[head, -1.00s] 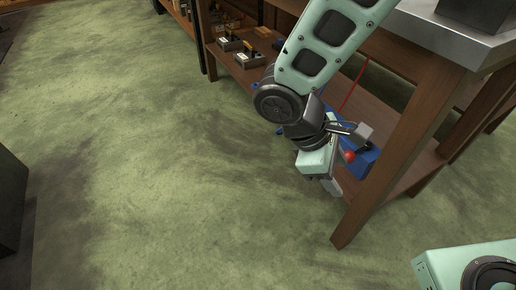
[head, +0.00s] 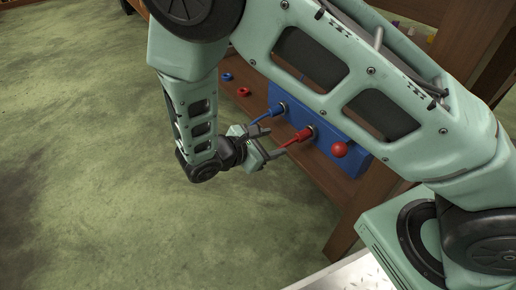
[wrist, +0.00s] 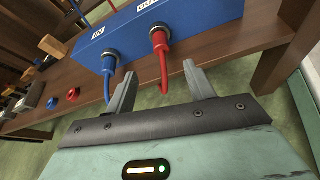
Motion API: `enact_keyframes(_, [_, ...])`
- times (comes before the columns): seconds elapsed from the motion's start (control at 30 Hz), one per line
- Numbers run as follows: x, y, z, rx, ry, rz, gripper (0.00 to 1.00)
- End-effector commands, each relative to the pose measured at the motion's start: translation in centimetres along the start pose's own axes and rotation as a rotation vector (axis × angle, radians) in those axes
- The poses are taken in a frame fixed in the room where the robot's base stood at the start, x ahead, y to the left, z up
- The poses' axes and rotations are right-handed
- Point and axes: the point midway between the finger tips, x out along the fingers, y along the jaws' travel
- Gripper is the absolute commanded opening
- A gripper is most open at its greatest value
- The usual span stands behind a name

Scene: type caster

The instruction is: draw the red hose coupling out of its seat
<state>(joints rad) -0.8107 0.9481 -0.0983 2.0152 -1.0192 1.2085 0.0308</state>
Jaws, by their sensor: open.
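The red hose coupling (wrist: 160,42) sits in the socket marked OUT on the front of a blue box (wrist: 185,20); a red hose hangs from it. In the head view the red coupling (head: 301,135) sticks out from the box toward my gripper (head: 277,141). My gripper (wrist: 161,88) is open and empty, facing the box. In the wrist view the red hose runs down between the two fingers, and the coupling's body is beyond the fingertips. Whether a finger touches the hose I cannot tell.
A blue coupling (wrist: 109,60) sits in the IN socket beside the red one, with its blue hose close to the left finger. Small rings (head: 243,92) lie on the wooden shelf (wrist: 215,48). The green floor is open at left.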

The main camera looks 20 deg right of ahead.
Motion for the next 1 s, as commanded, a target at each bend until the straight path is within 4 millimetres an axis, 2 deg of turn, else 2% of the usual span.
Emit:
enact_keyframes(0.03, [1.2, -0.2, -0.4, 0.001, -0.002, -0.004, 0.54])
enact_keyframes(0.3, [6.4, -0.2, -0.4, 0.001, -0.001, -0.004, 0.54])
enact_keyframes(0.6, [11.2, -0.1, -0.3, 0.002, 0.0, -0.004, 0.54])
enact_keyframes(0.8, [12.5, -0.1, -0.1, 0.001, 0.001, -0.002, 0.54])
enact_keyframes(1.0, [12.7, -0.1, 0.0, 0.0, 0.002, -0.002, 0.54])
